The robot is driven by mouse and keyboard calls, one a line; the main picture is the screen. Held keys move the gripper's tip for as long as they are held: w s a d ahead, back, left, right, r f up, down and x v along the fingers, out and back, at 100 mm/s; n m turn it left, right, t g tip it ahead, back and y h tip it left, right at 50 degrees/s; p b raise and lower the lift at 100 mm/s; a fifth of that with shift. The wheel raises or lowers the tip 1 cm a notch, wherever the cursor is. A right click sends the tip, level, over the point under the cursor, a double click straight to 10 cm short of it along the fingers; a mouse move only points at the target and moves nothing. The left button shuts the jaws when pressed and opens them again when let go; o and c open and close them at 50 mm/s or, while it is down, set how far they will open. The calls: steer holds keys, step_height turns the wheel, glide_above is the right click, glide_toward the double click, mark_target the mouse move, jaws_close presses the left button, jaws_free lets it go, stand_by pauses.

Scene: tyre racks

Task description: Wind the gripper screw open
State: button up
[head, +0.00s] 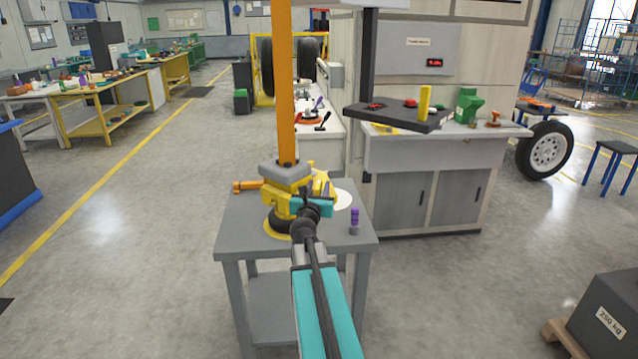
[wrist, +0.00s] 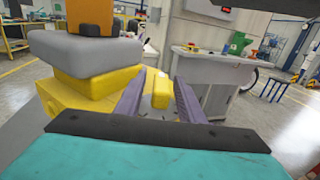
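A yellow clamp-like body (head: 275,203) with a grey block on top sits on a small grey table (head: 345,245). An orange screw or handle (head: 246,185) sticks out from its left side. An orange upright post (head: 286,85) rises from the grey block. My gripper (head: 322,186) is at the right side of the yellow body. In the wrist view my gripper (wrist: 160,85) has its two purple-grey fingers apart, with a yellow block (wrist: 161,90) showing between them. I cannot tell whether they touch it. The orange handle is not visible in the wrist view.
A purple and grey piece (head: 354,220) stands at the table's right edge. A dark shelf (head: 400,113) with small parts is behind, above a grey cabinet (head: 430,190). A wheel (head: 546,150) stands right. Open floor lies to the left.

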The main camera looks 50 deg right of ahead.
steer(key=shift+x, duration=1.6)
jaws_close()
